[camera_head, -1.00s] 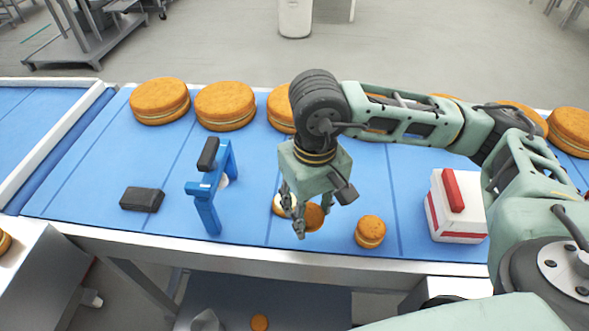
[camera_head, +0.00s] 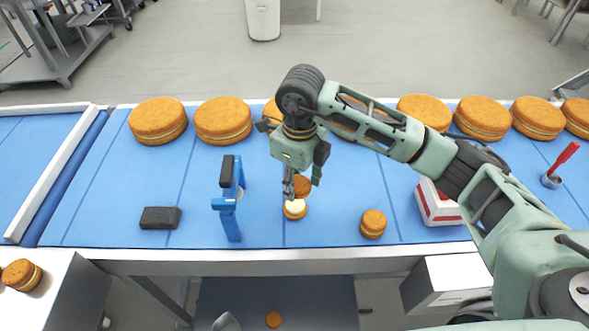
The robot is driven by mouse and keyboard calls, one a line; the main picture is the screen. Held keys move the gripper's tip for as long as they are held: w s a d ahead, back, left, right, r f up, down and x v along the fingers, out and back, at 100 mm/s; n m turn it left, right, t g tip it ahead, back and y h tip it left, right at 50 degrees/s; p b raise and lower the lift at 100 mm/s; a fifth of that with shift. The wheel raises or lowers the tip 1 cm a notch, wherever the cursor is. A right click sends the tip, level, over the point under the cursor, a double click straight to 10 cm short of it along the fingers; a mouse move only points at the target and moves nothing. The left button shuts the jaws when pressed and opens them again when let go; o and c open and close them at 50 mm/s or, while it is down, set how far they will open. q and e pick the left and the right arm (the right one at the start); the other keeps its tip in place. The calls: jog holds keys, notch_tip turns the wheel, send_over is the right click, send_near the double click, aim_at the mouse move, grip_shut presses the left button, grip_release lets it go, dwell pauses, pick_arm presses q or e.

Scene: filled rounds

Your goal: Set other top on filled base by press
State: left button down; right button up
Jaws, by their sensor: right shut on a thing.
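My right gripper (camera_head: 303,190) comes down from the arm at the right and is shut on a brown round top (camera_head: 302,186); its fingers partly hide the top. The filled base (camera_head: 295,209), a small round with white cream on it, shows just below the held top in the picture. Whether the two touch is hard to tell. The press (camera_head: 228,202), a blue frame with a black handle, stands to the left of the base.
A small finished round (camera_head: 373,224) sits to the right, near the front edge. A black block (camera_head: 160,217) lies left of the press. Large rounds (camera_head: 223,121) line the back. A red and white box (camera_head: 436,206) is partly behind my arm. A red-handled metal cup (camera_head: 553,180) stands far right.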

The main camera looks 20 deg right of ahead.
aim_at(295, 205)
jog(key=m, duration=0.1)
jog(key=w+m, duration=0.1)
jog(key=m, duration=0.1)
jog(key=shift+a, duration=0.2)
jog(key=shift+w+f+m+p, duration=0.15)
jog(key=shift+m+p, duration=0.15)
jog(key=shift+m, duration=0.5)
jog(key=shift+f+b, duration=0.55)
jog(key=shift+f, duration=0.6)
notch_tip(295, 205, down, 2)
jog(key=shift+f+b, duration=0.1)
jog(key=shift+b, duration=0.45)
jog(key=shift+f+b, duration=0.65)
jog(key=shift+f, duration=0.05)
pick_arm(q)
jog(key=shift+w+a+f, duration=0.2)
jog(key=shift+f, duration=0.4)
jog(key=shift+w+a+f, duration=0.15)
jog(key=shift+w+f, duration=0.05)
jog(key=shift+f, duration=0.35)
jog(key=shift+a, duration=0.15)
jog(key=shift+f, duration=0.15)
jog(key=shift+f+b, duration=0.65)
jog(key=shift+b, duration=0.15)
pick_arm(e)
jog(key=shift+f, duration=0.8)
